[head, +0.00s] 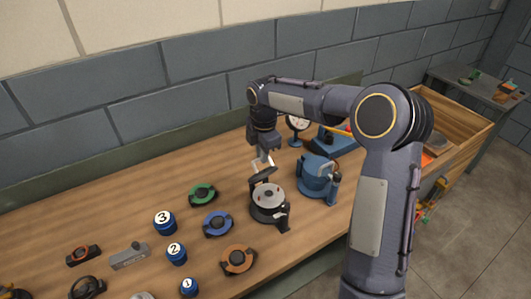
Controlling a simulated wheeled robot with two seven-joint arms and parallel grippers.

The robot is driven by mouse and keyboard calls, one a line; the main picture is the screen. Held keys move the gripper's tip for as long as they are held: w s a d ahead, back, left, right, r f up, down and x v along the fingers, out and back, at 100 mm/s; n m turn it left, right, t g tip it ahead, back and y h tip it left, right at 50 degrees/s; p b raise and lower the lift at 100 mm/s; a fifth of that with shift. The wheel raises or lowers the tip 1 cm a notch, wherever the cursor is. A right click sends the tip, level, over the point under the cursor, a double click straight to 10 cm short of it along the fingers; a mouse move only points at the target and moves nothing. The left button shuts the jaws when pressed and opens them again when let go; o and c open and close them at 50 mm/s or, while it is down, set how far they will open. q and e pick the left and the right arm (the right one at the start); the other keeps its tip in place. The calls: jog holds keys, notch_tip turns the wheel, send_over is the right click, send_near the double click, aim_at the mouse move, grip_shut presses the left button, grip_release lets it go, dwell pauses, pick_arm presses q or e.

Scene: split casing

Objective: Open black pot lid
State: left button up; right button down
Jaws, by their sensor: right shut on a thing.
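The black pot (268,212) stands on the wooden table, right of the middle of the head view. Its top shows a round light grey face with small reddish marks. A dark latch-like piece (283,225) sticks out at its front right. A dark bar-like part (263,175), seemingly the lid or its handle, stands tilted above the pot's back rim. My right gripper (262,163) reaches down from above, its pale fingers shut on this dark part. The exact contact is too small to see clearly. My left gripper is not in view.
A blue pot (316,178) stands close on the right, with a dial gauge (298,122) behind. Green (202,193), blue (217,223) and orange (237,259) round pieces and numbered blue knobs (165,222) lie left and in front. The table's back left is clear.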

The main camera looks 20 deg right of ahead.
jog(key=shift+w+a+f, duration=0.1)
jog(key=shift+f, duration=0.4)
jog(key=c, duration=1.9)
grip_release()
jog(key=o, duration=0.4)
jog(key=shift+w, duration=0.3)
jog(key=shift+s+r, duration=0.1)
jog(key=shift+r, duration=0.05)
jog(key=shift+r, duration=0.1)
